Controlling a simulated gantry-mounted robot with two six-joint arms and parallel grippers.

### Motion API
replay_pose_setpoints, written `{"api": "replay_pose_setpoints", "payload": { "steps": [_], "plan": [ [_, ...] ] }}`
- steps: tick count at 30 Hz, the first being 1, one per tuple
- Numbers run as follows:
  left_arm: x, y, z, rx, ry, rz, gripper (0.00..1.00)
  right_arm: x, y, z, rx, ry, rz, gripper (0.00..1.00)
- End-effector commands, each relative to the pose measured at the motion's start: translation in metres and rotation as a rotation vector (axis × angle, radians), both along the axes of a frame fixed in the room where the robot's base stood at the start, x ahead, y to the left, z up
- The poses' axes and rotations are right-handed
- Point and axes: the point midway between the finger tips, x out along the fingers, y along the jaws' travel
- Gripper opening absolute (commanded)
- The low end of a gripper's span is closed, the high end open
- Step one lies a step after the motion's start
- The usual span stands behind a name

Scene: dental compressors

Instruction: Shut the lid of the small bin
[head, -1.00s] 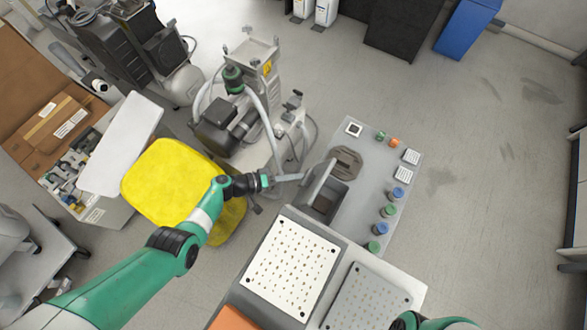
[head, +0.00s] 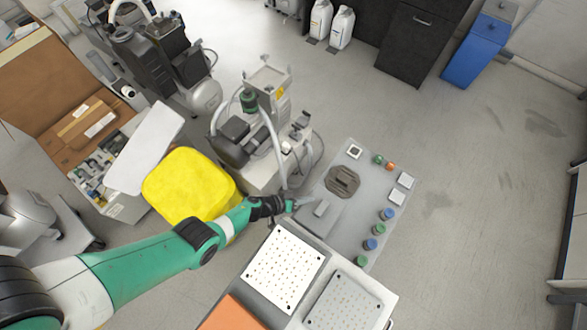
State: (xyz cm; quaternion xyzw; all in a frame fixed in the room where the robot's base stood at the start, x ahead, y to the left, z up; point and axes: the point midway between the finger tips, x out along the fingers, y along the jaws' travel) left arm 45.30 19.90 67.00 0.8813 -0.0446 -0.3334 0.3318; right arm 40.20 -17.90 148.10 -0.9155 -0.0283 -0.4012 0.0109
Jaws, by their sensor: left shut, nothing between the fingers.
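The small bin is set into the grey work surface, and its grey lid (head: 312,222) now lies flat, or nearly so, over the opening. A small raised handle shows on the lid, and the bin's inside is hidden. My left gripper (head: 297,204) is shut and empty, at the lid's left edge beside the handle. I cannot tell whether its tips touch the lid. My right gripper is not in view.
A dark round fixture (head: 342,181) sits just behind the lid. Several coloured knobs (head: 387,214) line the right side. A white perforated plate (head: 284,268) lies in front. A yellow bin (head: 186,184) and a compressor (head: 238,140) stand left and behind.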

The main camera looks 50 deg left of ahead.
Motion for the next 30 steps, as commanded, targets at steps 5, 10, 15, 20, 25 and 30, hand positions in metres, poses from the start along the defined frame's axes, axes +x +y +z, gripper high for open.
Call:
{"api": "replay_pose_setpoints", "payload": {
  "steps": [5,10,15,20,25,30],
  "plan": [
    [0.0,0.0,0.0,-0.001,-0.001,-0.001,0.0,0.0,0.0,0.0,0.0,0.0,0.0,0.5],
    [-0.001,0.0,0.002,-0.001,0.0,0.0,0.0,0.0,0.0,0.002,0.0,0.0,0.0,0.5],
    [-0.014,0.006,0.018,-0.002,0.002,0.001,0.0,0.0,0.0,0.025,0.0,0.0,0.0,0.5],
    [-0.041,0.017,0.04,-0.002,0.003,0.004,0.0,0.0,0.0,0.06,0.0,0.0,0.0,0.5],
    [-0.07,0.027,0.059,-0.002,0.002,0.005,0.0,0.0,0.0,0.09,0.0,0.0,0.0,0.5],
    [-0.087,0.034,0.066,-0.002,0.001,0.003,0.0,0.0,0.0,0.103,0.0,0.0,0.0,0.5]
  ]
}}
